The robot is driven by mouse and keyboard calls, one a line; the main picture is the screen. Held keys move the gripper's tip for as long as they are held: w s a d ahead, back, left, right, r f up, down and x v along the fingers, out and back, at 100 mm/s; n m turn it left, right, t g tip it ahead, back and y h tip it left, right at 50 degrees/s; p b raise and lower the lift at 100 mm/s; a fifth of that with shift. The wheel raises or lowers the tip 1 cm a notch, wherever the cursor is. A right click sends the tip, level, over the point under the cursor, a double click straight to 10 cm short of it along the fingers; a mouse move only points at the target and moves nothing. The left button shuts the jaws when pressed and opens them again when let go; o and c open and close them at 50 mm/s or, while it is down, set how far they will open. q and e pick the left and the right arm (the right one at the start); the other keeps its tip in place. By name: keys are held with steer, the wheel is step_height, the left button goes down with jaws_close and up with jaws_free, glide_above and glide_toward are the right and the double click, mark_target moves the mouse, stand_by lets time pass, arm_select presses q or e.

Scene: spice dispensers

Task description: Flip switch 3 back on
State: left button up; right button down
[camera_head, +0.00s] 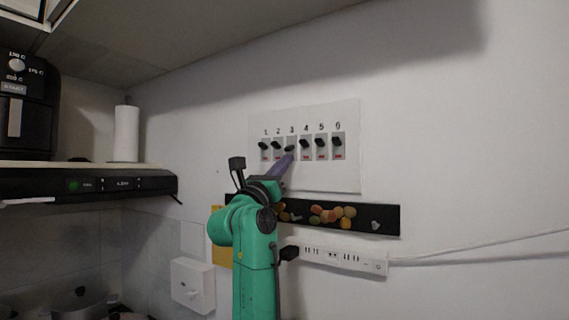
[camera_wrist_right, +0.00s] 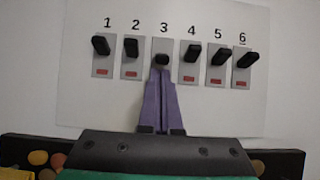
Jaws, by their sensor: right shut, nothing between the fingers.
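A white panel on the wall (camera_head: 340,178) carries a row of switches numbered 1 to 6. Switch 3 (camera_head: 290,149) has its black lever sitting lower than its neighbours' levers, and its lower part is hidden behind my gripper. In the right wrist view the lever of switch 3 (camera_wrist_right: 162,59) shows end-on, just above my fingertips. The other levers, such as switch 4 (camera_wrist_right: 192,50), tilt upward with red marks below them. My right gripper (camera_head: 289,156) is shut and empty, its purple fingers pointing up at switch 3; I cannot tell if they touch it. My left gripper is not in view.
Below the panel is a black strip (camera_head: 389,220) with colourful round shapes. A white power strip (camera_head: 345,261) with a cable is under it. At the left are a black range hood (camera_head: 100,188), a paper towel roll (camera_head: 127,133) and a black appliance (camera_head: 27,108).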

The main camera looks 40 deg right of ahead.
steer(key=shift+a+r+y, duration=0.15)
steer(key=shift+r+y, duration=0.05)
steer(key=shift+y, duration=0.3)
steer(key=shift+s+a+r+p, duration=0.1)
steer(key=shift+a+r+p, duration=0.2)
steer(key=shift+r+p, duration=0.1)
steer(key=shift+a+r, duration=0.15)
steer(key=shift+r, duration=0.1)
steer(key=shift+s, duration=0.1)
steer(key=shift+a, duration=0.1)
